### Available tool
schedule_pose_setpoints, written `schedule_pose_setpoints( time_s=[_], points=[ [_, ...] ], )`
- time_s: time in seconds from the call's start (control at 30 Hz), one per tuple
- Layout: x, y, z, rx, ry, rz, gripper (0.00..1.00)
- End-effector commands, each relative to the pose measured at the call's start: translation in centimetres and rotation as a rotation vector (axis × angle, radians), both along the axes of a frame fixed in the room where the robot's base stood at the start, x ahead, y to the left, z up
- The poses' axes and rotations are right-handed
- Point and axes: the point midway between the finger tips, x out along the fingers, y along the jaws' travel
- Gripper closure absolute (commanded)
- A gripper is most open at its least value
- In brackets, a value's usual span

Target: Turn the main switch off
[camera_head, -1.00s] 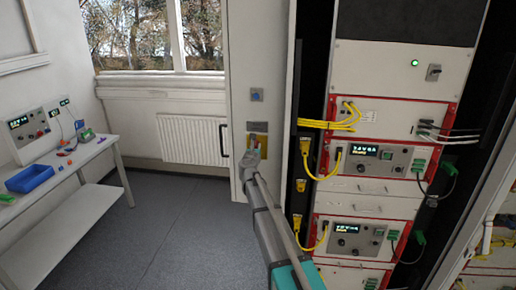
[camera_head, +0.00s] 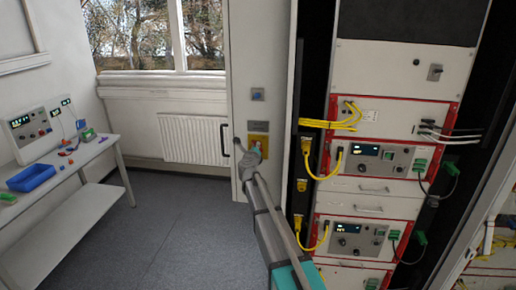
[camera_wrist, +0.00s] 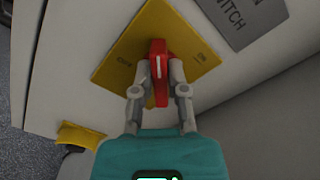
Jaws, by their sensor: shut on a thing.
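The main switch is a red handle (camera_wrist: 158,62) on a yellow plate (camera_wrist: 135,38) on the white cabinet side. The plate also shows in the head view (camera_head: 259,128), left of the rack. In the wrist view, my gripper (camera_wrist: 158,82) has one finger on each side of the handle and is shut on it. A white line marks the handle's face. The plate's small lettering is too blurred to read surely. In the head view my gripper (camera_head: 256,145) is at the plate and mostly hides the handle.
A grey label reading SWITCH (camera_wrist: 245,15) sits beside the plate. The rack (camera_head: 400,60) with yellow cables (camera_head: 345,122) stands right of my arm. Its round lamp (camera_head: 416,62) is dark. A bench (camera_head: 95,150) with a blue bin (camera_head: 30,178) stands left; floor between is clear.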

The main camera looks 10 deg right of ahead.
Motion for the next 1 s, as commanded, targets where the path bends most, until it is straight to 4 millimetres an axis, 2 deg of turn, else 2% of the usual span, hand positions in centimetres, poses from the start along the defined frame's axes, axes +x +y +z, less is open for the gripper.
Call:
schedule_pose_setpoints(
  time_s=[0.6, 1.0],
  points=[
    [-0.12, 0.05, -0.43, -0.539, 0.177, -0.002, 1.0],
    [-0.14, 0.01, -0.56, -0.734, 0.24, -0.002, 1.0]
  ],
)
